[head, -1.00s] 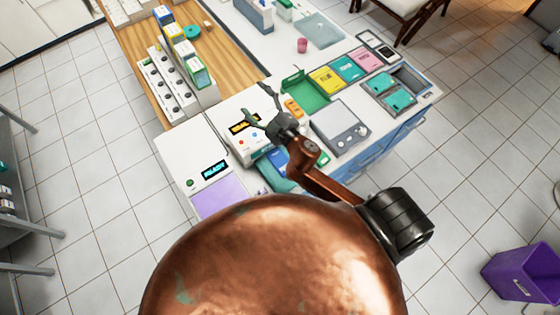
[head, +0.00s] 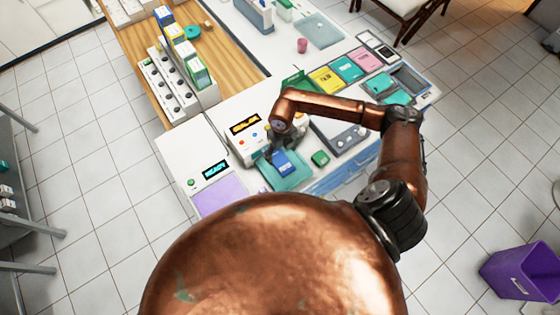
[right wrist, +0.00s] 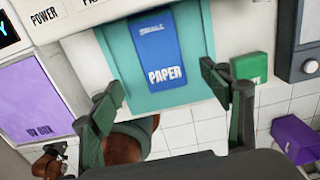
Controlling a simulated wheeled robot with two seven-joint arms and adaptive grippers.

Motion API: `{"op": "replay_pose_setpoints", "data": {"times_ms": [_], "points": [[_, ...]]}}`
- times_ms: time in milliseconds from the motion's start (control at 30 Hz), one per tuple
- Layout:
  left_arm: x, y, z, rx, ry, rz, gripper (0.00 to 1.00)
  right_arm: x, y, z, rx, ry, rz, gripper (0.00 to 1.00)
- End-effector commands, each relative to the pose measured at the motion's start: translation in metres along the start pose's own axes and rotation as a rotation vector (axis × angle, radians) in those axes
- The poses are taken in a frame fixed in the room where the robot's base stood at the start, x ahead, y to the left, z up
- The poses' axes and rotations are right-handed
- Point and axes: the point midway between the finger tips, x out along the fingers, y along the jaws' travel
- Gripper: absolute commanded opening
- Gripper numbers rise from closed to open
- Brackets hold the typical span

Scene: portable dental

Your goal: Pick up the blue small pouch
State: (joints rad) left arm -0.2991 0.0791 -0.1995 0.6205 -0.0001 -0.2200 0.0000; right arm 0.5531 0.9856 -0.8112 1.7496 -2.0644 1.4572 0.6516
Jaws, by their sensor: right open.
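The blue small pouch (head: 281,162) lies flat on a teal tray (head: 294,181) at the near edge of the counter. In the right wrist view the pouch (right wrist: 158,50), marked "SMALL" and "PAPER", lies on the same tray (right wrist: 121,58). My right gripper (head: 270,154) is just at the pouch's far left side in the head view, its tips partly hidden by my wrist. In the right wrist view this gripper (right wrist: 163,86) is open, with the pouch ahead between and beyond its fingers. Nothing is held. My left gripper does not show in the head view.
A small green block (head: 320,158) sits right of the tray. A white machine with a yellow display (head: 244,124) stands behind it, and a UV box with a purple panel (head: 220,194) stands to the left. A purple bin (head: 522,270) is on the floor.

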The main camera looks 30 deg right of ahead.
Motion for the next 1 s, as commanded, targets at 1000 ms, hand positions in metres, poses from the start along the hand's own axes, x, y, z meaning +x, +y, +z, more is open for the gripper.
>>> {"op": "replay_pose_setpoints", "data": {"times_ms": [1000], "points": [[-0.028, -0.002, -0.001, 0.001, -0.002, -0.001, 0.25, 0.074, -0.002, 0.004, -0.001, 0.000, 0.000, 0.61]]}}
